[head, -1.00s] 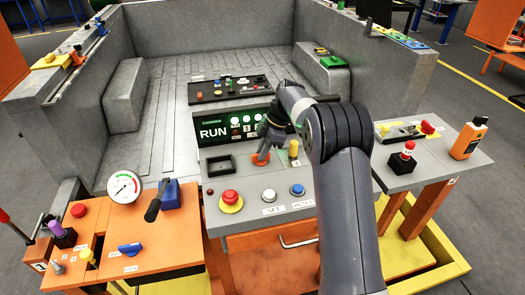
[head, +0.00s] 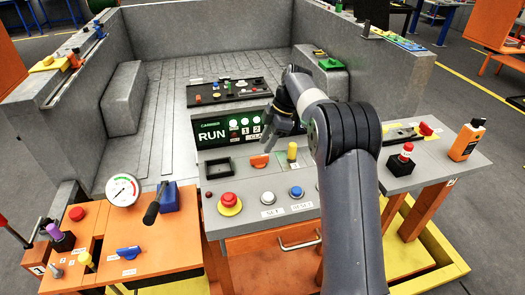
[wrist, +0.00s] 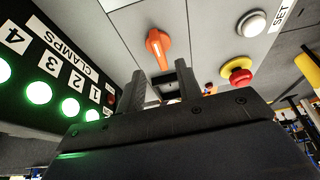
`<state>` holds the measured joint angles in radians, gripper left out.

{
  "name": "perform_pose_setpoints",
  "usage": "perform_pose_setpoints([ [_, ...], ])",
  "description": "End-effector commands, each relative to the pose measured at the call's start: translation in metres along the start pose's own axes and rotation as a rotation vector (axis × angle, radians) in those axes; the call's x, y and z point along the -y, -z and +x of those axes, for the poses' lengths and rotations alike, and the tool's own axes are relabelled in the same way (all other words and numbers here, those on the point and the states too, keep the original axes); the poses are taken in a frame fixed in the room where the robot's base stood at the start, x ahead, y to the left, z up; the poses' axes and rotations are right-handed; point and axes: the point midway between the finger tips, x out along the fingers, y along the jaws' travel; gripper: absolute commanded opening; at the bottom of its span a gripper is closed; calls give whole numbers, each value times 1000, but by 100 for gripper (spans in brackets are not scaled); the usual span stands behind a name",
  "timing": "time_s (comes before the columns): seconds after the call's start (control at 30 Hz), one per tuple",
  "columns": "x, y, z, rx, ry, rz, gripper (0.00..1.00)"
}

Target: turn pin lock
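An orange rotary knob (head: 260,161) sits on the grey console, its handle lying roughly sideways. It also shows in the wrist view (wrist: 158,45), just beyond my fingertips. A blue turn knob (head: 129,252) with a small white label sits on the orange bench at the lower left; I cannot read the label surely. No part in view is clearly marked as the pin lock. My gripper (head: 272,138) is above and behind the orange knob, apart from it. In the wrist view its two fingers (wrist: 160,92) are spread with nothing between them.
A black display (head: 230,130) reads RUN and has lit green lamps for CLAMPS. A red stop button (head: 229,201), white button (head: 268,198) and blue button (head: 296,193) lie in front. A black tray (head: 218,167) is left.

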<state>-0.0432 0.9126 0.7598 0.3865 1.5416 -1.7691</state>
Motion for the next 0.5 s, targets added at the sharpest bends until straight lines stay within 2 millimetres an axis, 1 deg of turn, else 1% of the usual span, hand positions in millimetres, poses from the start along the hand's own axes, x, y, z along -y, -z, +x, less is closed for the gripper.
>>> perform_pose_setpoints([
  [0.03, -1, 0, -12, 1, -3, 0, 34],
  [0.2, -1, 0, -40, 1, -2, 1, 34],
  [0.33, 0, 0, -52, 0, 0, 1, 34],
  [0.5, 0, 0, -56, 0, 1, 1, 34],
])
